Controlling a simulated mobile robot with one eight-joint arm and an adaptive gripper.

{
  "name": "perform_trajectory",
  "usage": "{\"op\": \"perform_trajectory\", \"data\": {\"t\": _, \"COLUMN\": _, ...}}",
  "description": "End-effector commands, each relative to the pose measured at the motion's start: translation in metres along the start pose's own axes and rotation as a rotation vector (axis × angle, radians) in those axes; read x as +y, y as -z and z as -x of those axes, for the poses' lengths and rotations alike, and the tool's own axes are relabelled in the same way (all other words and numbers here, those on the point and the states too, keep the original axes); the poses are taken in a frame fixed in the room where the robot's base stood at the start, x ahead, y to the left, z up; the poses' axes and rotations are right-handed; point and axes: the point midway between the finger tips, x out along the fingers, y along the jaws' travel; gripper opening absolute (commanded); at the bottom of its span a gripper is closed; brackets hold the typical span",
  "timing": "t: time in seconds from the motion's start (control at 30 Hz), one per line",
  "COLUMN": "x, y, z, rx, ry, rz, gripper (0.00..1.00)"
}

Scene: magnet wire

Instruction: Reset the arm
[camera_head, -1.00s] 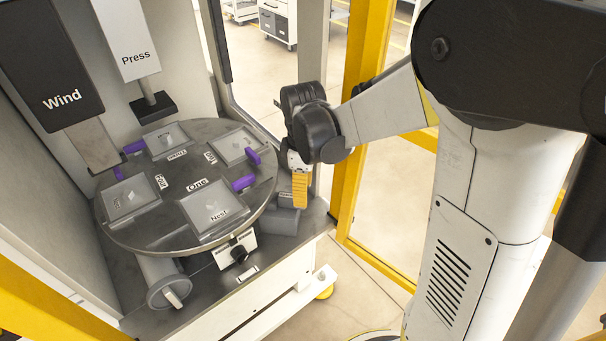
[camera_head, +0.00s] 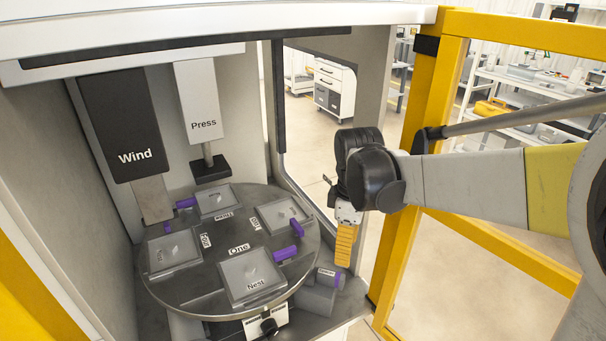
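My arm reaches in from the right edge, and its black wrist hangs at the right side of the machine opening. My gripper (camera_head: 344,246) points down with its yellow finger part showing, beside the right edge of the round turntable (camera_head: 215,308) and apart from it. From this side I cannot see whether the fingers are open or shut, and I see nothing hanging from them. A grey block with a purple piece (camera_head: 328,275) lies just below and left of the gripper tip.
The turntable carries several square nests with purple tabs, one labelled Nest (camera_head: 250,274). The Wind head (camera_head: 133,128) and Press head (camera_head: 202,103) hang above its back. A yellow frame post (camera_head: 400,215) stands close right of the gripper. Shelves (camera_head: 520,90) stand behind.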

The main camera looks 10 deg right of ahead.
Motion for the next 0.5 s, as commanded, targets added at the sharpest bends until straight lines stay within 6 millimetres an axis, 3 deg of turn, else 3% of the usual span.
{"op": "perform_trajectory", "data": {"t": 0.23, "x": -0.018, "y": -0.011, "z": 0.018, "rx": 0.048, "ry": -0.07, "rz": -0.142, "gripper": 0.44}}
{"op": "perform_trajectory", "data": {"t": 0.5, "x": -0.071, "y": -0.041, "z": 0.047, "rx": 0.278, "ry": -0.252, "rz": -0.608, "gripper": 0.44}}
